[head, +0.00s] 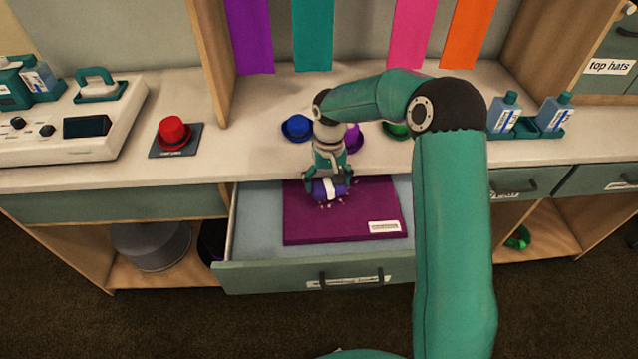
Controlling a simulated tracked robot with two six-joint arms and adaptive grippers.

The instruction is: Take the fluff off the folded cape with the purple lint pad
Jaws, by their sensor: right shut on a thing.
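The folded cape (340,227) is a flat dark magenta rectangle with a white label, lying in an open drawer (240,272). Several small pale bits of fluff (326,206) show on it near the pad. My right gripper (328,184) is shut on the purple lint pad (323,193), which has a white band, and points down over the upper part of the cape. The pad is at the cape's surface; I cannot tell if it presses on it. The gripper hides part of the cape. My left gripper is not in view.
Small blue (297,127), purple (354,138) and green (396,130) hats stand on the counter behind my right arm. A red hat (173,131) sits on a dark mat at left, beside a white console (75,130). Bottles (506,112) stand at right. Coloured strips hang at the back.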

